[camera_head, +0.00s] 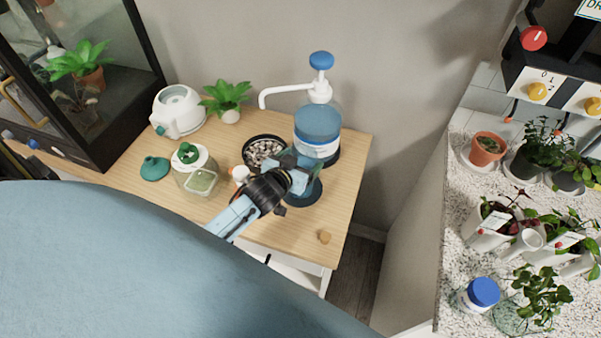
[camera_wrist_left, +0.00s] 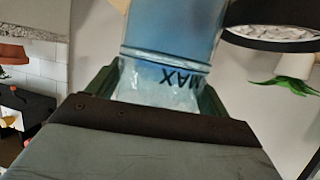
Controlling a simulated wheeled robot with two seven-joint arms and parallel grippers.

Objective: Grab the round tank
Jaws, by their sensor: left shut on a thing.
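The round tank (camera_wrist_left: 172,40) is clear blue plastic with a raised band and the letters MAX, which appear upside down in the left wrist view. My left gripper (camera_head: 297,172) is shut on it, with a dark green finger on each side of its wall. In the head view the gripper and wrist hide much of the tank, above a dark blue round base (camera_head: 306,195) on the wooden table. I cannot tell whether the tank touches that base. My right gripper is not in view.
A large blue water bottle with a pump (camera_head: 318,122) stands just behind the gripper. A dark bowl of pebbles (camera_head: 263,147), a glass jar (camera_head: 202,181) and a white appliance (camera_head: 178,112) are to the left. A small tan lump (camera_head: 324,237) lies near the front edge.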

